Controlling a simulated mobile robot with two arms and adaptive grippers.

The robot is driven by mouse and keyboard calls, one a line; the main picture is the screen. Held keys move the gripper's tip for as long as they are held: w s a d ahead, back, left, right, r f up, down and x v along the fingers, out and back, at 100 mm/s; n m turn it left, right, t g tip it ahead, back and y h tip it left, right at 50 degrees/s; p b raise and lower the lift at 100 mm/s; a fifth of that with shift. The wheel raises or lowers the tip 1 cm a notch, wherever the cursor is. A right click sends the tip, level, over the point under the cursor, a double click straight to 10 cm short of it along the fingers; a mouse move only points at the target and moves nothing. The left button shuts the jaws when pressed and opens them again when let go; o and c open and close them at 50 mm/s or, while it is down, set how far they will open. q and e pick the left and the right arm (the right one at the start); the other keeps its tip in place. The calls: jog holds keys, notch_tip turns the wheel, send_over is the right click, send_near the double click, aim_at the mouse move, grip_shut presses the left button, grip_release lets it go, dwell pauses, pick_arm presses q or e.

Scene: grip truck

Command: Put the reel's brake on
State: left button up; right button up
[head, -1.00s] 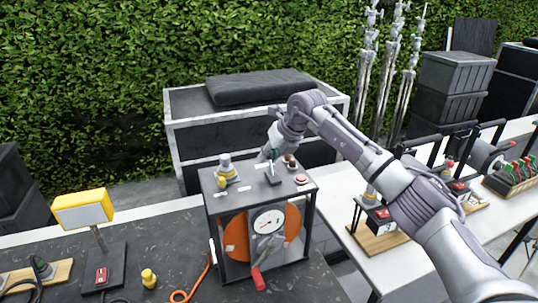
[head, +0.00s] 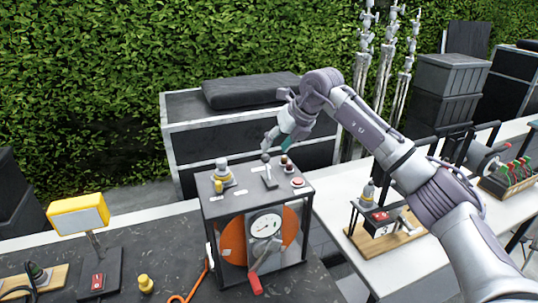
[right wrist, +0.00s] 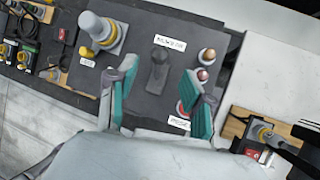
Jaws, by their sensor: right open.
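The reel (head: 232,243) is an orange drum inside a black frame, with a white dial and a red-handled crank (head: 256,285) on its front. Its dark top plate carries a short black lever (head: 269,177), seen in the right wrist view (right wrist: 158,68) beside a white label. Small round red and brown buttons (right wrist: 206,55) sit right of the lever. My right gripper (head: 276,142), with teal pads, is open and empty above the back of the top plate. In the right wrist view (right wrist: 163,92) its fingers spread either side below the lever.
A grey and yellow fitting (head: 222,172) stands left of the lever on the top plate. A yellow lamp (head: 78,214) and orange cable lie left. A white table (head: 335,215) with other devices is right. A black case stands behind.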

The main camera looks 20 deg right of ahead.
jog(key=shift+v, duration=2.25)
jog(key=shift+a, duration=0.1)
